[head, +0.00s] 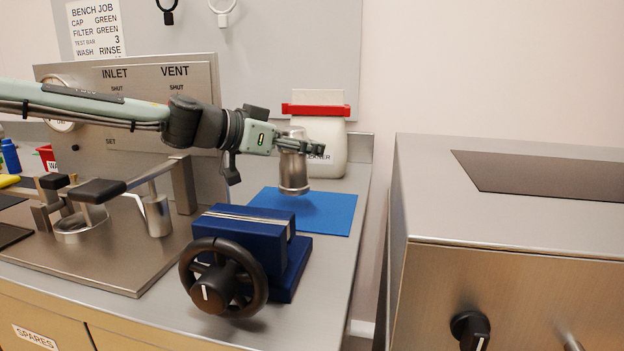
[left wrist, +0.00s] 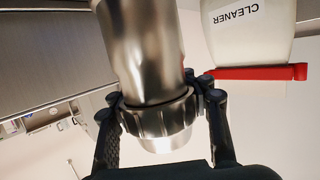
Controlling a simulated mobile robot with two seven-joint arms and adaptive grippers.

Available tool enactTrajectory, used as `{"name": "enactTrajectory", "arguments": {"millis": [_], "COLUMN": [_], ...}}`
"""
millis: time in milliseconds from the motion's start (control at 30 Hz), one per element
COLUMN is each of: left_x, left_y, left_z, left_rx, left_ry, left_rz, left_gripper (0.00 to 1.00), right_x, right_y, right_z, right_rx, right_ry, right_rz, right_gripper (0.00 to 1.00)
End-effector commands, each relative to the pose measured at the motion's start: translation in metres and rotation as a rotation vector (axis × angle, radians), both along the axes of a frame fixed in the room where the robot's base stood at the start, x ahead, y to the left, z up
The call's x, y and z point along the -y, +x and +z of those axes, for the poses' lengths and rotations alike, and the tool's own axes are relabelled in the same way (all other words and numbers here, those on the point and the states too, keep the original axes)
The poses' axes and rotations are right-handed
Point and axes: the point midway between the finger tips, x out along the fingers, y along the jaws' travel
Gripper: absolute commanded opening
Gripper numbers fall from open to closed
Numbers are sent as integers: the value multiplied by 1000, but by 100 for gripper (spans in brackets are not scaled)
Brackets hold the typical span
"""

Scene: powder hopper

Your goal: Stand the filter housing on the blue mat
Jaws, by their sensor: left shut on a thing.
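The filter housing (head: 293,172) is a metal cylinder with a ribbed collar. My left gripper (head: 298,146) is shut on it and holds it upright over the blue mat (head: 335,212). In the head view its lower end overlaps the mat's far part; I cannot tell how large any gap beneath it is. In the left wrist view the housing (left wrist: 145,45) runs between the two fingers of my left gripper (left wrist: 160,112), which grip around its ribbed collar. My right gripper is not in view.
A white cleaner container (head: 331,165) with a red top stands just behind the housing. A blue vise (head: 243,240) with a black handwheel stands in front of the mat. A metal panel (head: 190,75) stands at left. A steel cabinet (head: 500,250) stands right, across a gap.

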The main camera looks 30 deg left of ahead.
Motion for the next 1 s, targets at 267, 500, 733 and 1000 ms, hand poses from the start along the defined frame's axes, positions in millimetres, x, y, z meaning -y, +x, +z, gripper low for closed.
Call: {"name": "enactTrajectory", "arguments": {"millis": [267, 500, 733, 1000], "left_x": [1, 1, 0, 0], "left_y": [0, 0, 0, 0], "left_z": [-24, -46, -46, -49], "left_rx": [1, 5, 4, 1], "left_ry": [-2, 1, 1, 0], "left_rz": [-1, -1, -1, 0], "left_gripper": [0, 0, 0, 61], "right_x": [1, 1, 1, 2], "right_y": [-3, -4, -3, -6], "right_z": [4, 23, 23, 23], "right_rx": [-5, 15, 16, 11], "right_ry": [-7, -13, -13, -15], "right_rz": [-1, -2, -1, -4], "right_gripper": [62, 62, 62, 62]}}
